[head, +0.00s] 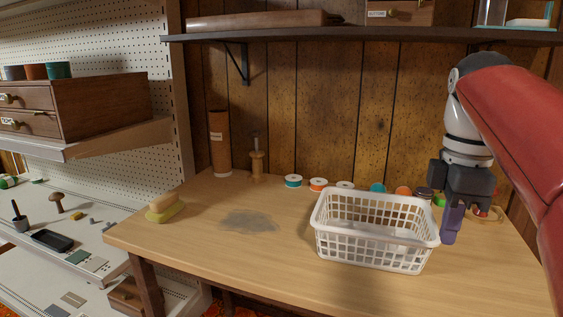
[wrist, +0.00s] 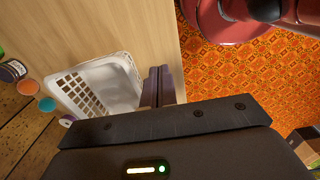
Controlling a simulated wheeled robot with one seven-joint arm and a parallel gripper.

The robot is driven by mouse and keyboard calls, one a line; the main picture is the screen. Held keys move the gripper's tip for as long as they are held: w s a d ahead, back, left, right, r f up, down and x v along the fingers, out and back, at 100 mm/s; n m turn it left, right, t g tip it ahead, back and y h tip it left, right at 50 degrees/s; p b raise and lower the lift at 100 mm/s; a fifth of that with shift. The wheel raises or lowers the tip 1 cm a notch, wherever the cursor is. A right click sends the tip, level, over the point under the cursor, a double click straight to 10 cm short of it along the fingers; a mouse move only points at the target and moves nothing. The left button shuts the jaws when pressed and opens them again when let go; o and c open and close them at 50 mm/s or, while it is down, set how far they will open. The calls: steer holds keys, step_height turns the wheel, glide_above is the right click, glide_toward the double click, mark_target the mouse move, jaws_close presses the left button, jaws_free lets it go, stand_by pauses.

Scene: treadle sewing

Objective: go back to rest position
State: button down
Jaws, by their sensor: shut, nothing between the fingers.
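My gripper (head: 450,222) hangs pointing down at the right side of the wooden table (head: 285,258), just right of the white basket. Its fingers are shut and hold nothing. In the wrist view the closed purple-grey fingers (wrist: 160,85) show beside the basket's rim. My red and white arm comes in from the right edge of the head view. The white plastic basket (head: 373,249) stands upright on the table. Its inside is only partly seen; something pale shows through its wall, too unclear to name. Whether my fingers touch the basket cannot be told.
Several thread spools, including a teal one (head: 293,181), line the table's back. A yellow-green brush (head: 165,208) sits at the left, near a grey stain (head: 250,221). A shelf (head: 340,35) runs above. A pegboard rack (head: 90,140) stands left. The table's front left is clear.

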steer(key=s+a+f+m+t, duration=0.2)
steer(key=s+a+f+m, duration=0.2)
steer(key=f+m, duration=0.3)
steer(key=s+a+f+m+t, duration=0.3)
steer(key=s+a+f+m, duration=0.2)
steer(key=f, duration=0.7)
steer(key=shift+a+f+m+t, duration=0.2)
steer(key=shift+a+m+t, duration=0.15)
steer(key=shift+m, duration=0.65)
